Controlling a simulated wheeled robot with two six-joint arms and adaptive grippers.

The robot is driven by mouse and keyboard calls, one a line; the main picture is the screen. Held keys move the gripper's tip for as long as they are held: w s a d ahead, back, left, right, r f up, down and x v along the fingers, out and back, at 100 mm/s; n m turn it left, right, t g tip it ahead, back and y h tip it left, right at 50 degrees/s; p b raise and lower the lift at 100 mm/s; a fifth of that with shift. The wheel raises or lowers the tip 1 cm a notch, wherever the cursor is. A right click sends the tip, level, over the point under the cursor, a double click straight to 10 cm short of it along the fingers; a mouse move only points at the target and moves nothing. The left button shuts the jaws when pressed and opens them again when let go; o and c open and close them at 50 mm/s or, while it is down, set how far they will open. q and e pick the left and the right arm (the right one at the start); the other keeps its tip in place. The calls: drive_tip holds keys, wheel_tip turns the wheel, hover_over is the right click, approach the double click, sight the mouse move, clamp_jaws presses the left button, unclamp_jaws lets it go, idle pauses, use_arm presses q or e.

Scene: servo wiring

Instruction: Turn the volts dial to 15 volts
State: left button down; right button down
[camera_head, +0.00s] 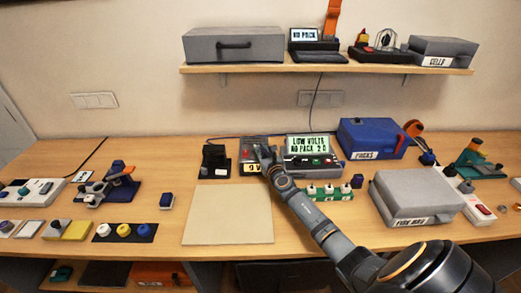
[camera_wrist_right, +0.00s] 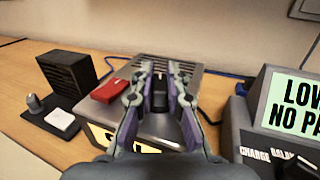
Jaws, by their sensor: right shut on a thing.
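The power supply (camera_head: 247,156) is a grey metal box at the back of the bench, with a lit yellow display reading 0 V (camera_head: 253,169). In the right wrist view its top (camera_wrist_right: 188,75) shows a red rocker switch (camera_wrist_right: 110,90) and a dark knob (camera_wrist_right: 159,98), the volts dial. My right gripper (camera_head: 264,150) reaches over the box. In the right wrist view the fingers (camera_wrist_right: 160,80) stand on both sides of the knob and are shut on it. The fingers partly hide the knob and the display. My left gripper is not in view.
A charger (camera_head: 309,158) with a green screen reading LOW VOLTS, NO PACK stands close right of the supply. A black vented block (camera_head: 214,156) stands left. A beige mat (camera_head: 228,215) lies bare in front. A grey case (camera_head: 415,195) and blue box (camera_head: 372,138) stand right.

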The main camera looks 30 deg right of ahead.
drive_tip(key=shift+a+r+m+g+h+p, duration=0.1)
drive_tip(key=shift+m+g+h+p, duration=0.4)
drive_tip(key=shift+m+h+p, duration=0.9)
drive_tip(key=m+g+h, duration=0.1)
drive_tip(key=h, duration=0.1)
drive_tip(key=shift+h, duration=0.4)
drive_tip(key=shift+f+m+g+h+b, duration=0.2)
drive_tip(key=shift+m+g+h+b, duration=0.1)
drive_tip(key=shift+m+h+b, duration=0.2)
drive_tip(key=shift+f+m+g+h+b, duration=0.15)
drive_tip(key=shift+m+g+h+b, duration=0.5)
drive_tip(key=shift+m+g+h, duration=0.35)
drive_tip(key=m+g+h+b, duration=0.2)
drive_tip(key=g+h+b, duration=0.1)
drive_tip(key=shift+m+g+h+b, duration=0.5)
drive_tip(key=shift+m+g+b, duration=0.35)
drive_tip(key=shift+b, duration=0.2)
drive_tip(key=shift+r, duration=0.2)
